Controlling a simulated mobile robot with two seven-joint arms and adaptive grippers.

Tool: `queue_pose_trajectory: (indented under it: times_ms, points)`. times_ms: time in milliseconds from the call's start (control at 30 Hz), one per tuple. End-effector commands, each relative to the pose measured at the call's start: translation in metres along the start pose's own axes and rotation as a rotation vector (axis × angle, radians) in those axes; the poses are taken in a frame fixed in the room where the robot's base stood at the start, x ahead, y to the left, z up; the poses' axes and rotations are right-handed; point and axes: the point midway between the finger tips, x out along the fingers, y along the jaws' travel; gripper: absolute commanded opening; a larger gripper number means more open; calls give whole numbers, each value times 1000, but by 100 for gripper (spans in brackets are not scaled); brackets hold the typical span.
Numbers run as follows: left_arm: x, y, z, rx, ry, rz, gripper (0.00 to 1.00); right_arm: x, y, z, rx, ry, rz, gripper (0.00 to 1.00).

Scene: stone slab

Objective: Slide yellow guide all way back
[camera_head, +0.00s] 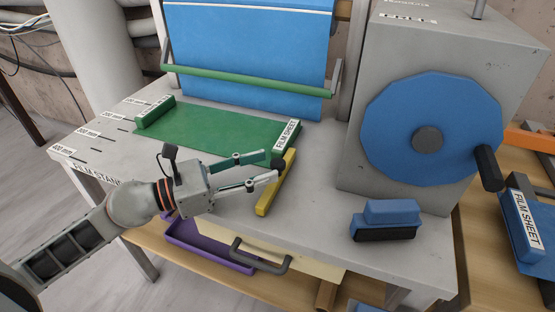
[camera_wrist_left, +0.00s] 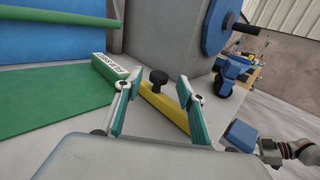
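The yellow guide (camera_head: 266,201) is a narrow bar lying on the grey table, in front of the green block labelled FILM SHEET (camera_head: 288,133). A black knob (camera_wrist_left: 158,79) stands on the guide. My left gripper (camera_head: 272,165) is open, with its fingertips at the knob. In the left wrist view the yellow guide (camera_wrist_left: 170,110) runs between the two fingers, and the knob shows between their tips. I cannot tell whether the fingers touch it. My right gripper (camera_wrist_left: 269,150) shows small at the lower right of that view; its opening is unclear.
A green sheet (camera_head: 205,134) lies flat behind the left gripper, with a green bar (camera_head: 245,82) above it. A grey machine with a blue wheel (camera_head: 425,125) stands at right. A blue block (camera_head: 388,218) sits near the front edge. A purple tray (camera_head: 205,250) is below.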

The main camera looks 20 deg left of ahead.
Motion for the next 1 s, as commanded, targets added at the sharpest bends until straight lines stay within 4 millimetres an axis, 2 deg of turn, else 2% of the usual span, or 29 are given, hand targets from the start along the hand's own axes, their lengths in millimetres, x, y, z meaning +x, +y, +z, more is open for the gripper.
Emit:
queue_pose_trajectory:
  times_ms: [33, 300, 667, 700, 833, 1000]
  points:
    - [9, 0, 7, 3, -10, 1, 40, -1, 2, -4, -1, 3, 4, 40]
    - [40, 0, 2, -1, -4, 0, 40, -3, 2, 2, 1, -10, 6, 40]
    - [45, 0, -1, -3, 0, 0, 40, -3, 2, 4, 1, -13, 6, 40]
    - [45, 0, -1, -3, 0, 0, 34, -3, 2, 4, 1, -13, 6, 40]
    - [45, 0, -1, -3, 0, 0, 1, -3, 2, 4, 1, -13, 6, 40]
    - [46, -1, 0, -3, -1, 0, 0, -4, 3, 2, 1, -10, 7, 40]
